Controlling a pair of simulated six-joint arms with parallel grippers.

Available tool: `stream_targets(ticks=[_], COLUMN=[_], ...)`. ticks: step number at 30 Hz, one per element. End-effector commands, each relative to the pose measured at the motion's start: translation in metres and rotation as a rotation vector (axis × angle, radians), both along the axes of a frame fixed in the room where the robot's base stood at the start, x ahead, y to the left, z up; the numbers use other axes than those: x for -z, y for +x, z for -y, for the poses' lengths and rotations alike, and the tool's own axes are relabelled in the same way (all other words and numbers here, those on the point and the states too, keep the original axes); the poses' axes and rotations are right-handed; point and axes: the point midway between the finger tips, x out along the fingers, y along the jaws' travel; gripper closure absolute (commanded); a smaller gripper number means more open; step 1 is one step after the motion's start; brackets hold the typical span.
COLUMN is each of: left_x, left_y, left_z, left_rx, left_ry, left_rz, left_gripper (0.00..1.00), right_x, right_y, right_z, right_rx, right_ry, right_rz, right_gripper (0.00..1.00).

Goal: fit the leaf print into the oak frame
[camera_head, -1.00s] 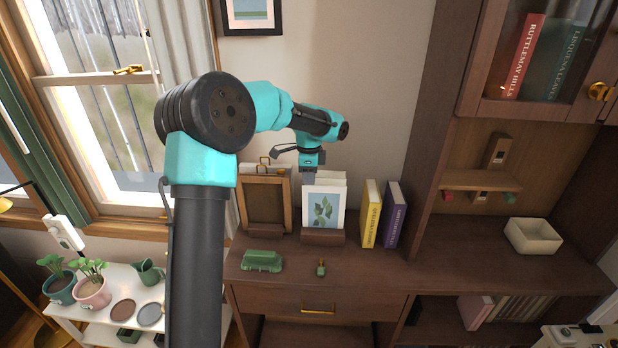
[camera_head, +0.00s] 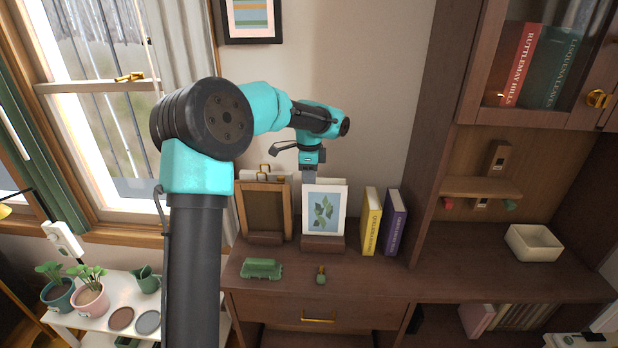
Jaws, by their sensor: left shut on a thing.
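The leaf print (camera_head: 323,211), a white sheet with a green leaf sprig on a blue panel, stands upright at a brown holder (camera_head: 323,245) on the desk. My left gripper (camera_head: 309,178) reaches down from above and is shut on the print's top edge; its fingertips are partly hidden. The oak frame (camera_head: 264,209) stands to the left of the print, leaning slightly back on its own holder, with a dark brown inside. My right gripper is not in view.
A yellow book (camera_head: 370,221) and a purple book (camera_head: 395,222) stand right of the print. A green object (camera_head: 262,268) and a small green-and-brass item (camera_head: 321,275) lie in front on the desk (camera_head: 370,275).

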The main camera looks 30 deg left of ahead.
Motion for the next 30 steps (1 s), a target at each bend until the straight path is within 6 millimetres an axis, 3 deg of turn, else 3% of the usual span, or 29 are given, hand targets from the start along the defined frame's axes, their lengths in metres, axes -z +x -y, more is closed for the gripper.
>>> stream_targets(ticks=[30], left_x=[-0.029], left_y=[0.000], left_z=[0.000], left_rx=[0.000], left_ry=[0.000], left_rz=[0.000], left_gripper=[1.00], right_x=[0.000], right_y=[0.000], right_z=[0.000], right_rx=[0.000], right_ry=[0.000], right_rz=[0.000], right_gripper=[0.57])
